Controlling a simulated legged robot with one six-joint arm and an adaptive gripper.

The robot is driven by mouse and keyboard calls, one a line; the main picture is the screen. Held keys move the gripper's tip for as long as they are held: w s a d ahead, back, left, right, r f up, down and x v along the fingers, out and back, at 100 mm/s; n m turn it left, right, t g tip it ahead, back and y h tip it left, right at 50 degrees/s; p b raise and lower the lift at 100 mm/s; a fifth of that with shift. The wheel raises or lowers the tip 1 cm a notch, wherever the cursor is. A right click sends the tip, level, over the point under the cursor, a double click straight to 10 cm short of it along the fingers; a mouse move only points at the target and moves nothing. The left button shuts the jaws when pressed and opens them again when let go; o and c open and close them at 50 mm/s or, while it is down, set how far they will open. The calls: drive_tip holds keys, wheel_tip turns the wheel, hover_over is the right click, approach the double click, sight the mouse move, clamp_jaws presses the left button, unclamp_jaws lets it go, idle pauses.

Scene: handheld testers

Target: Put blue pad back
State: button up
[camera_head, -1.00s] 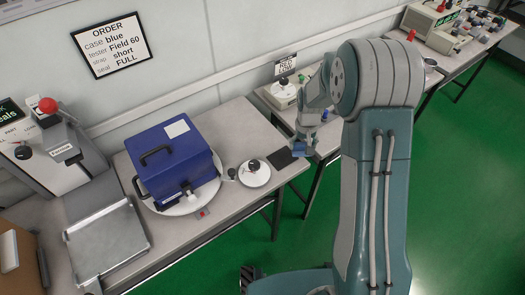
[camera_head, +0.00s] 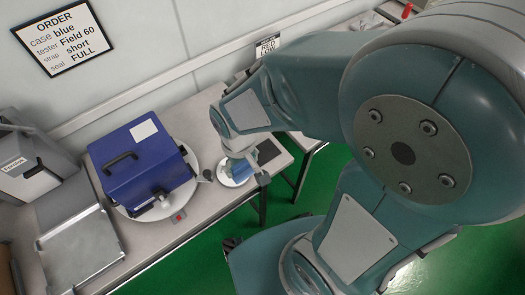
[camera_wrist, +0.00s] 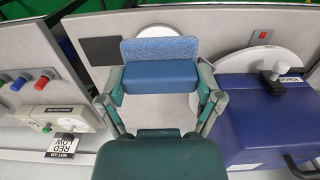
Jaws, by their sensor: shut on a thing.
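My gripper (camera_wrist: 158,92) is shut on the blue pad (camera_wrist: 160,74), a block with a lighter textured face, in the wrist view. In the head view the gripper (camera_head: 258,180) is over the small white disc (camera_head: 228,178), and the pad (camera_head: 240,169) shows only in part behind the arm. In the wrist view the pad hides part of a white disc (camera_wrist: 165,32). A flat dark square (camera_head: 267,151) lies on the table beside the disc; it also shows in the wrist view (camera_wrist: 101,50).
A blue case (camera_head: 147,168) stands on a larger white turntable (camera_head: 189,200) left of the gripper. A metal tray (camera_head: 83,254) lies at the far left. An order sign (camera_head: 62,38) hangs on the wall.

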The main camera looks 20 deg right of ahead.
drive_tip(key=w+d+f, duration=0.4)
drive_tip(key=w+d, duration=0.2)
hover_over(264, 152)
drive_tip(key=f, duration=0.5)
drive_tip(key=shift+s+a+f, duration=0.2)
drive_tip(key=f, duration=0.3)
drive_tip(key=shift+w+d, duration=0.2)
drive_tip(key=shift+a+f, duration=0.1)
drive_tip(key=shift+f, duration=0.2)
drive_tip(key=shift+f, duration=0.1)
drive_tip(key=o, duration=0.8)
drive_tip(key=shift+o, duration=0.2)
